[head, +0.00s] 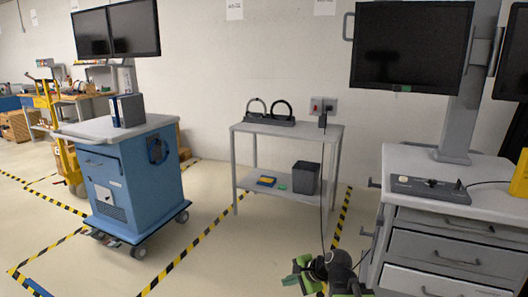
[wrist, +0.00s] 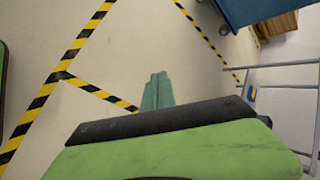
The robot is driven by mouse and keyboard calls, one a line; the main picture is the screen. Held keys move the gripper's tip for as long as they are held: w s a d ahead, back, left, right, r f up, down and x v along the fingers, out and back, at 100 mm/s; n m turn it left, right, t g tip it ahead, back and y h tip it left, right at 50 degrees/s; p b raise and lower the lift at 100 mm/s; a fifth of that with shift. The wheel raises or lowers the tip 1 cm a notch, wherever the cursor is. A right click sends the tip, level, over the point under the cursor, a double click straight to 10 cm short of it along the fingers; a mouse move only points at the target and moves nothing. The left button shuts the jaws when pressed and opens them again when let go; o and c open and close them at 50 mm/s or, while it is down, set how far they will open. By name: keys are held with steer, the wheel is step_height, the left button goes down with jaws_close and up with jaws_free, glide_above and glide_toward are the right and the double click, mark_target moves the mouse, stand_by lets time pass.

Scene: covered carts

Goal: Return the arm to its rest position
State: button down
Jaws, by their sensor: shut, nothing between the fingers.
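My gripper (wrist: 158,80) shows in the wrist view as two teal fingers pressed together, with nothing between them. It hangs over bare floor, apart from any object. Its dark and green body fills the bottom of that view. In the head view, my green and black arm (head: 335,268) is low at the bottom centre, in front of the grey table and left of the drawer cart. The arm's lower part is cut off by the frame edge.
A blue cart (head: 140,185) with monitors stands at left. A grey table (head: 288,130) holds a black two-ring stand; a dark bin (head: 305,178) is on its lower shelf. A drawer cart (head: 450,235) stands close at right. Striped tape marks the floor; the centre-left floor is clear.

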steer(key=s+d+f+n+g+h, duration=0.6)
steer(key=s+d+n, duration=0.2)
steer(key=s+n, duration=0.35)
step_height(320, 180, up, 25)
steer(key=n+p, duration=0.1)
steer(key=p, duration=2.3)
steer(key=shift+w+t+p, duration=0.3)
steer(key=shift+w+p, duration=0.1)
steer(key=c, duration=2.1)
jaws_free()
steer(key=shift+d+f, duration=0.1)
steer(key=shift+c, duration=0.2)
